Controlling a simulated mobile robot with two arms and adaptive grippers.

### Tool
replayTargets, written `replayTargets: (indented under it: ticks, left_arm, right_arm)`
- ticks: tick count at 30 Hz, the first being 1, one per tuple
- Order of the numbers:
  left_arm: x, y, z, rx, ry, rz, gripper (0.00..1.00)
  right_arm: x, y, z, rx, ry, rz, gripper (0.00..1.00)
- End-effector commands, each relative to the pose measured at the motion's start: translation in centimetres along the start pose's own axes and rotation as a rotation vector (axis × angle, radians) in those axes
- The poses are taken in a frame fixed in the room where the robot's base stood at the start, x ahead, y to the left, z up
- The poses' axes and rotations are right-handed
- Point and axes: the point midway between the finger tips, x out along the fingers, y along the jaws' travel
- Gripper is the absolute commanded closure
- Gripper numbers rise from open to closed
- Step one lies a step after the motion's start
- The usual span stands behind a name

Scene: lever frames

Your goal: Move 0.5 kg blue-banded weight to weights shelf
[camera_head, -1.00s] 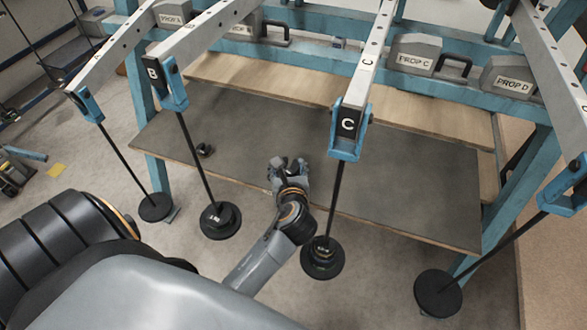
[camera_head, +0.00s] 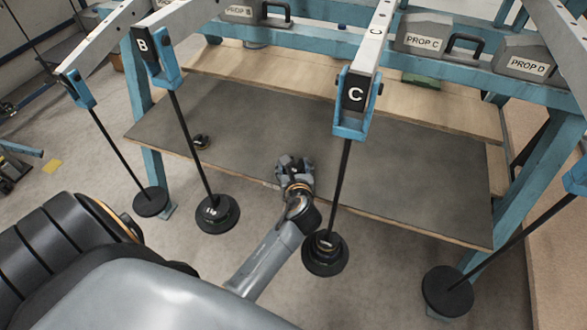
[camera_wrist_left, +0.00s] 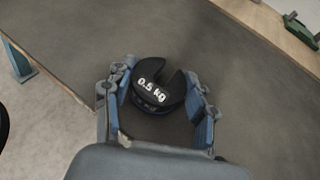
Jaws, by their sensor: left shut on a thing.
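My left gripper (camera_head: 294,163) is over the front edge of the grey shelf board (camera_head: 400,190), between hangers B and C. In the wrist view, the left gripper (camera_wrist_left: 160,108) is shut on a black slotted weight (camera_wrist_left: 158,86) marked "0.5 kg". A bluish edge shows low on the weight. Its slot points up and right in that view. In the head view the fingers mostly hide it. I cannot tell whether it touches the board. My right gripper is not in view.
Hanging rods carry weight stacks under lever B (camera_head: 217,213) and lever C (camera_head: 325,254), close to my arm. The board's right part is clear. A wooden ledge (camera_head: 300,88) runs behind.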

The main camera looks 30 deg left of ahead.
Motion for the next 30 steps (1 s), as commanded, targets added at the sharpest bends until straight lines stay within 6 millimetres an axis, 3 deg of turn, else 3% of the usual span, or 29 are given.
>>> replayTargets:
  ticks: [13, 14, 16, 30]
  left_arm:
    - [0.12, -0.04, -0.17, 0.001, -0.003, -0.001, 0.86]
    - [0.11, -0.01, -0.31, 0.001, 0.0, -0.001, 0.38]
    - [0.11, -0.01, -0.31, 0.0, 0.0, -0.001, 0.24]
    - [-0.48, -0.01, -0.07, 0.0, 0.001, -0.001, 0.21]
  right_arm:
    - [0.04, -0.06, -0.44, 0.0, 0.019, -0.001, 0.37]
    - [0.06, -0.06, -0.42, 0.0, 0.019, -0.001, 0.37]
    - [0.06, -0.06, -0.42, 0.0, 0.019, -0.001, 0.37]
    - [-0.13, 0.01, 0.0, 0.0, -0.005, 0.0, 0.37]
